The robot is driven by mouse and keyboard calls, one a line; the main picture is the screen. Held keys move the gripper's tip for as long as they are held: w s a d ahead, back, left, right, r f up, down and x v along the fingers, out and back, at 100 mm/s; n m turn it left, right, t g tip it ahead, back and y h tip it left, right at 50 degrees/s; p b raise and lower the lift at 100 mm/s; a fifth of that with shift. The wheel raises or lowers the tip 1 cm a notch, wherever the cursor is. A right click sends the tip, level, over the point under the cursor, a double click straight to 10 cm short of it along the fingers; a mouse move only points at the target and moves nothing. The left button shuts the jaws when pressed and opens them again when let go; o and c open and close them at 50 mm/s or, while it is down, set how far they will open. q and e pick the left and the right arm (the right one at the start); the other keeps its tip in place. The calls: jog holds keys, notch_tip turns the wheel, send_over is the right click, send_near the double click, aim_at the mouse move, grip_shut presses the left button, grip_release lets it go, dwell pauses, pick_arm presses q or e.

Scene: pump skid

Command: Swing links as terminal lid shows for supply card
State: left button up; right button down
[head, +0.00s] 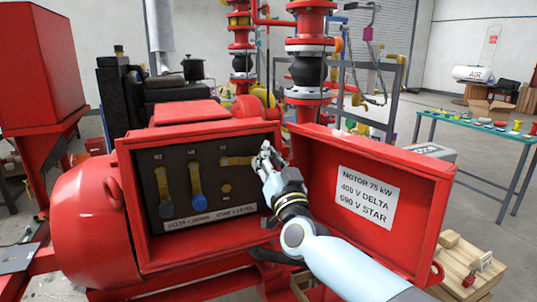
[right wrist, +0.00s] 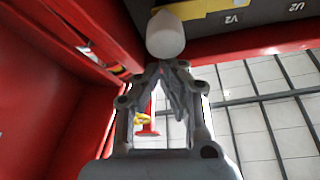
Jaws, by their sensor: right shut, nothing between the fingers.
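The red terminal box (head: 125,200) stands open on the motor. Its lid (head: 420,190), swung to the right, reads "MOTOR 75 kW, 400 V DELTA, 690 V STAR". A strip below (head: 210,217) appears to read "DELTA = DOWN, STAR = LEVEL". In the right wrist view, my gripper (right wrist: 163,68) is shut and empty, its tips close to a pale knob (right wrist: 166,35). No supply card is readable.
A bare brass terminal (head: 226,188) sits below the level link. The open lid stands close beside my right forearm. Red pipework (head: 311,25) rises behind. A table with small parts (head: 480,125) is at the right, and a wooden crate (head: 465,265) at the lower right.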

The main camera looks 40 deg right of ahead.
jog(key=shift+f, duration=0.1)
jog(key=a+f+m+g+h, duration=0.1)
jog(key=f+m+g, duration=0.1)
jog(key=m, duration=0.4)
jog(key=a+f+m+g+h+p, duration=0.1)
jog(key=a+f+m+g, duration=0.1)
jog(key=f+m, duration=0.3)
jog(key=w+a+f+m+g+p, duration=0.1)
jog(key=f+m+g, duration=0.1)
jog(key=m, duration=0.5)
jog(key=shift+a+f+m+h, duration=0.2)
jog(key=shift+f+m+h, duration=0.2)
jog(key=shift+f, duration=0.35)
jog(key=shift+w+a+f, duration=0.15)
jog(key=shift+a+f, duration=0.1)
jog(key=shift+a, duration=0.2)
